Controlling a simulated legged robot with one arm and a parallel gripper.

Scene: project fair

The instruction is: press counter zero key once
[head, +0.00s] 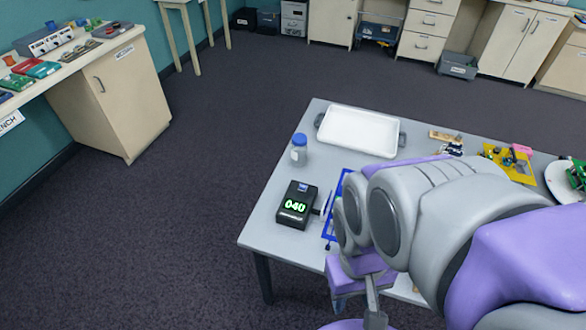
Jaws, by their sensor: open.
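The counter (288,216) is a small black box on the left part of the grey table. Its lit green display (295,206) seems to read 040. A small blue patch shows on its top behind the display; I cannot make out which part is the zero key. My grey and purple arm comes in from the lower right and its rounded joints hide the table right of the counter. My gripper (350,289), partly seen at the lower end of the arm near the table's front edge, is open and apart from the counter.
A blue-capped bottle (298,155) stands behind the counter. A white tray (358,132) lies at the back of the table (272,226). A blue-edged item (330,228) lies right of the counter, partly hidden by my arm. Small parts and a yellow board (490,153) lie farther right. The floor on the left is clear.

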